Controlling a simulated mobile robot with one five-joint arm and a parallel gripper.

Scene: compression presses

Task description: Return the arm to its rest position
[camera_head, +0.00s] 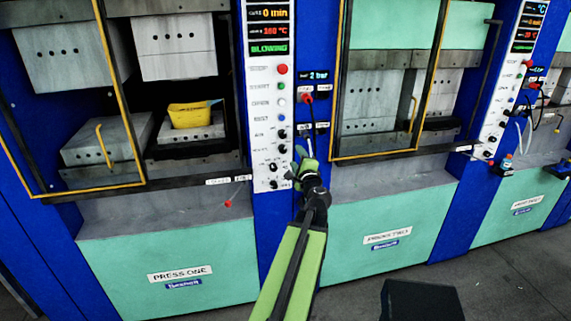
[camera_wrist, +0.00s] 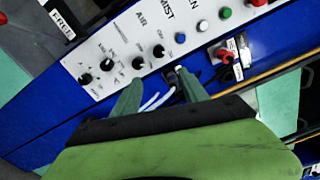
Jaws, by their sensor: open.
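My arm (camera_head: 297,265) reaches up from the bottom of the head view, green and black. My gripper (camera_head: 302,168) is in front of the blue strip between the two nearer presses, beside the lower end of the white control panel (camera_head: 268,120). In the wrist view my gripper (camera_wrist: 156,76) shows its two green fingers spread apart. Pale hoses (camera_wrist: 152,102) and a small dark fitting (camera_wrist: 172,75) show behind and between the fingers. I see nothing clearly held; contact with the fitting cannot be told.
Press one (camera_head: 165,268) is at left with a yellow piece (camera_head: 190,114) inside its opening. Press two (camera_head: 385,235) stands to the right, with yellow-framed guard. Red fitting (camera_head: 307,98) sits above my gripper. Dark box (camera_head: 420,301) is at the bottom, with grey floor (camera_head: 500,275) around.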

